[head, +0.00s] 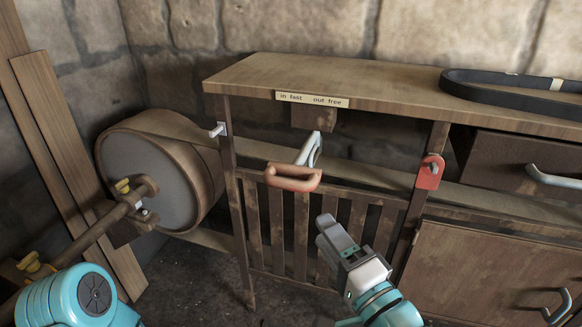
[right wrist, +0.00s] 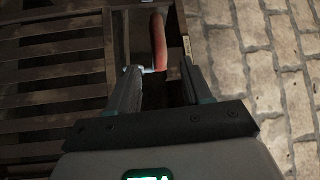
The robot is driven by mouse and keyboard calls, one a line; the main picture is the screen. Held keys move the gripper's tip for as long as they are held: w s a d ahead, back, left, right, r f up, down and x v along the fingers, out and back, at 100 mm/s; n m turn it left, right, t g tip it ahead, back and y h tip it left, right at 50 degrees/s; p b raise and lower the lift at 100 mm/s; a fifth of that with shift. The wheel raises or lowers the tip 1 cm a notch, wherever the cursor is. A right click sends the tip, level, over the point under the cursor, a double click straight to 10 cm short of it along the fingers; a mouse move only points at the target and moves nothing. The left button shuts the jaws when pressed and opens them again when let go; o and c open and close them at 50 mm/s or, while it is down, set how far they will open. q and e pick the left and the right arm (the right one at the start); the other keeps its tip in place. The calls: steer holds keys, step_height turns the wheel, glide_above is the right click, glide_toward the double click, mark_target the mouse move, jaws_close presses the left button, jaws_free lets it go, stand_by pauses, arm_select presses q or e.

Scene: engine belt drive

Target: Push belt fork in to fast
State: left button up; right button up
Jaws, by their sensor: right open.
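The belt fork (head: 292,178) has an orange-brown handle on pale metal arms, sticking out below the bench top. A label (head: 312,99) above it reads "in fast" and "out free". My right gripper (head: 325,226) is below and to the right of the handle in the head view, apart from it. In the right wrist view the open jaws (right wrist: 158,75) are empty, with the orange handle (right wrist: 159,42) beyond the fingertips, roughly between them. My left gripper is not seen; only part of my left arm shows at the lower left.
A large drum pulley (head: 144,182) with a flat belt stands left of the bench (head: 330,72). A black belt loop (head: 505,92) lies on the bench top. A red padlock-like piece (head: 430,171) hangs on the right post. Slats (head: 275,225) stand behind the handle.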

mark_target(296, 191)
steer(key=p+x, duration=0.2)
steer(key=x, duration=1.2)
steer(key=shift+d, duration=0.1)
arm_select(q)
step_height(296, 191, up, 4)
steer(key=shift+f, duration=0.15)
arm_select(e)
steer(key=shift+f, duration=0.1)
steer(key=shift+w, duration=0.1)
jaws_close()
